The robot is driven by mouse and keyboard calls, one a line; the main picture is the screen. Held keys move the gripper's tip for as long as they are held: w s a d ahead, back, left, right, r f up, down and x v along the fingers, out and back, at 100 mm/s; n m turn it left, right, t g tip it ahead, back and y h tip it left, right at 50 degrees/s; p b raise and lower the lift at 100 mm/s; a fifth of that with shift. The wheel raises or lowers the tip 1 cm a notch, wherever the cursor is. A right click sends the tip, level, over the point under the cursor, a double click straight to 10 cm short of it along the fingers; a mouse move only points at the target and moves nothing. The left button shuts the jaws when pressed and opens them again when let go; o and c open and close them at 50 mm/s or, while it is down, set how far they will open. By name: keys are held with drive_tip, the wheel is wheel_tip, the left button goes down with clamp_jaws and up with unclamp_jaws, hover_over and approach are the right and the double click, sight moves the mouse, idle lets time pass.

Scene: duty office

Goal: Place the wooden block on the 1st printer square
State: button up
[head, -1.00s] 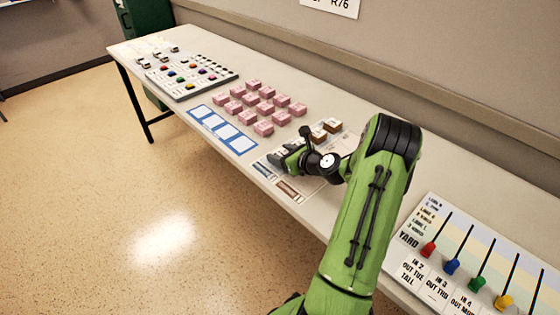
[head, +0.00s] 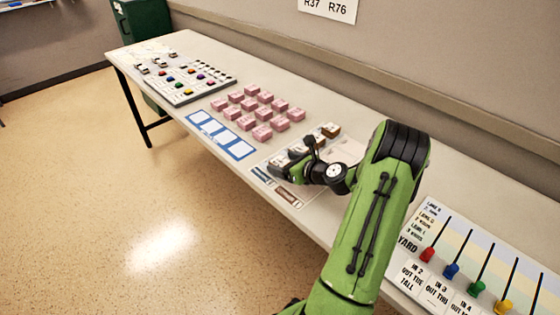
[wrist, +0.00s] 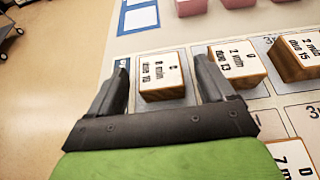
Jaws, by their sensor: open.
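A wooden block (wrist: 162,78) with a white printed label on top stands on a card mat (head: 297,197). My gripper (wrist: 163,60) is open, with one finger on each side of this block. In the head view my gripper (head: 284,164) is low over the mat and hides most of this block. More labelled wooden blocks stand to the right in the wrist view, one close beside the right finger (wrist: 238,63) and one farther right (wrist: 297,55). The blue-framed strip of white printer squares (head: 221,136) lies left of the mat, its squares empty; part of it shows in the wrist view (wrist: 138,18).
Several pink blocks (head: 263,132) stand in rows behind the strip. A board with coloured pieces (head: 187,84) is at the far left end of the table. A yard panel with coloured-knobbed rods (head: 470,260) is at the right. Another wooden block (wrist: 290,158) is near my wrist.

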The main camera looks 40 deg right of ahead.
drive_tip(key=p+v, duration=0.1)
drive_tip(key=v, duration=0.8)
drive_tip(key=shift+s+r+p, duration=0.15)
drive_tip(key=shift+p, duration=0.2)
drive_tip(key=w+a+r+n+g+y, duration=0.1)
drive_tip(key=a+r+n+g, duration=0.2)
drive_tip(key=a+n, duration=0.65)
drive_tip(key=w+a+r+n+g+y, duration=0.1)
drive_tip(key=a+r+n+g+y, duration=0.2)
drive_tip(key=a+n, duration=0.65)
drive_tip(key=s+a+r+n+h, duration=0.1)
drive_tip(key=s+a+r+n, duration=0.2)
drive_tip(key=s+n, duration=0.2)
drive_tip(key=s+a+r+n+g+h, duration=0.1)
drive_tip(key=s+a+r+n+h, duration=0.1)
drive_tip(key=s+n, duration=0.4)
drive_tip(key=s+a+r+n+h, duration=0.1)
drive_tip(key=s+a+r+n, duration=0.3)
drive_tip(key=s+a+n, duration=0.1)
drive_tip(key=shift+s+a+n+g, duration=0.3)
drive_tip(key=shift+s+a+g, duration=0.1)
drive_tip(key=shift+s+a, duration=0.3)
